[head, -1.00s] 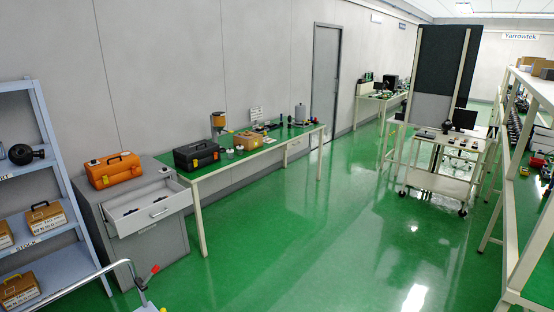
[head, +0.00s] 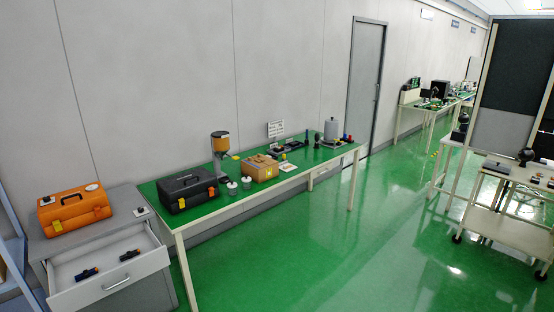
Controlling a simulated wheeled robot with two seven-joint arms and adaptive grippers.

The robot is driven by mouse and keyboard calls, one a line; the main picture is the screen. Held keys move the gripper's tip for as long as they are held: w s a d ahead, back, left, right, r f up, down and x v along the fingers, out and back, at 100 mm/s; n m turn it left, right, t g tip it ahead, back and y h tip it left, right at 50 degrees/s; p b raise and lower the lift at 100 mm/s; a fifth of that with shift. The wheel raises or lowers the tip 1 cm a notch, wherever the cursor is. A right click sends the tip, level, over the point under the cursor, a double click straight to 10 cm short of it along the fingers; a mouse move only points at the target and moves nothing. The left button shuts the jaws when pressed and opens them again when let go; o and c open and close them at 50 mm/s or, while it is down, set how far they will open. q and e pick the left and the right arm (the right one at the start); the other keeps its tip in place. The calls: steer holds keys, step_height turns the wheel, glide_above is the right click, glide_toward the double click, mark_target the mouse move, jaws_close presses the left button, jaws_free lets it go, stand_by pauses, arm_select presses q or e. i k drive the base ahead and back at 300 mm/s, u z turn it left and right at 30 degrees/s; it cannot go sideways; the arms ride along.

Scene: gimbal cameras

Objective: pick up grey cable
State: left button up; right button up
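I cannot make out a grey cable in the head view. A green-topped workbench (head: 240,203) stands along the wall. Neither of my grippers is in view.
A grey cabinet (head: 165,289) with an open drawer (head: 112,284) holding two small dark items stands at the left, an orange toolbox (head: 75,208) on top. A cart (head: 510,231) stands at the right. The green floor (head: 350,260) between is clear.

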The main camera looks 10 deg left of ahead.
mark_target(129, 254)
steer(key=u, duration=0.45)
steer(key=i, duration=1.8)
steer(key=u, duration=1.7)
steer(key=i, duration=1.15)
steer(key=u, duration=0.7)
